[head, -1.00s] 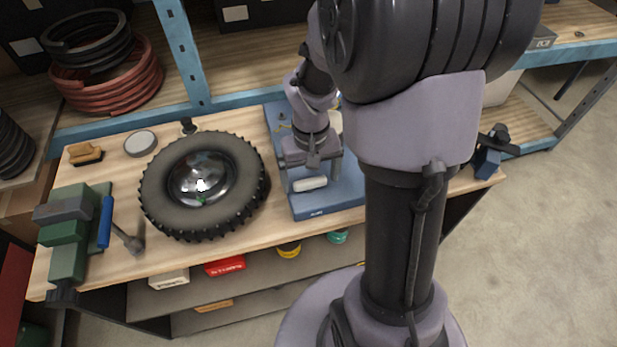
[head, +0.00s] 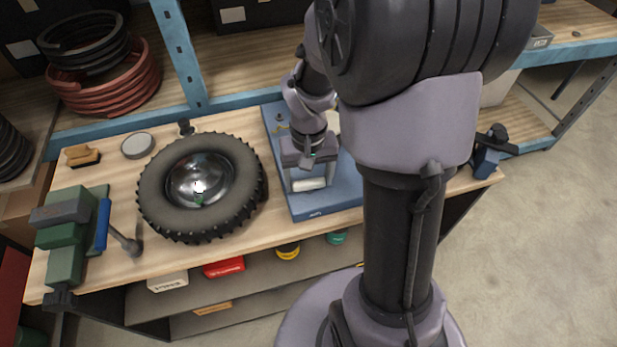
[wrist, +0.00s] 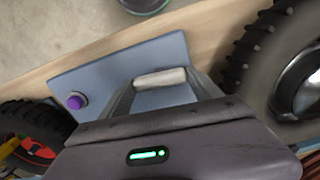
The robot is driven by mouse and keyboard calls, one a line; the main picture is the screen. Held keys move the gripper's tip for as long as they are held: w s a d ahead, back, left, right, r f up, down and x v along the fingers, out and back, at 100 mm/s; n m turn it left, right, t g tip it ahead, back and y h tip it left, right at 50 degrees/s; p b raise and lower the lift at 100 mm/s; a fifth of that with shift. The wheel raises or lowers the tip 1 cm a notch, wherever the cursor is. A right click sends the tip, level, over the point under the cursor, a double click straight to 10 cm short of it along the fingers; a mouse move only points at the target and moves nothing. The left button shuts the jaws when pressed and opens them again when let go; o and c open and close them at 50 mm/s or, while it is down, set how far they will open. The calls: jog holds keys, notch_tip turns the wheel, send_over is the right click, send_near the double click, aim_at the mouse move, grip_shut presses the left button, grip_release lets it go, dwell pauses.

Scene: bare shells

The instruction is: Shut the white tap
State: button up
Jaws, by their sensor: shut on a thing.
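The white tap (head: 309,185) shows as a short white bar low over the blue board (head: 325,208) on the workbench. In the wrist view the white tap (wrist: 160,77) lies between my two fingertips, over the blue board (wrist: 178,50). My gripper (head: 310,181) points down at it from above, shut on it with one finger at each end. It also shows in the wrist view (wrist: 162,82). The tap's body and mount are hidden, so I cannot tell how far it is turned.
A wheel with a knobbly tyre (head: 158,203) lies just left of the board. A blue-handled hammer (head: 103,224) and a green vise (head: 65,235) are further left. A purple knob (wrist: 75,101) stands on the board. A blue shelf post (head: 178,50) rises behind.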

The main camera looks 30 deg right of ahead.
jog(key=m+b, duration=0.1)
jog(key=m, duration=0.3)
jog(key=m+b, duration=0.1)
jog(key=m, duration=0.3)
jog(key=shift+m+b, duration=0.35)
jog(key=shift+m, duration=0.05)
jog(key=m+b, duration=0.1)
jog(key=m, duration=0.3)
jog(key=shift+m+b, duration=0.9)
jog(key=shift+m, duration=1.1)
jog(key=o, duration=1.4)
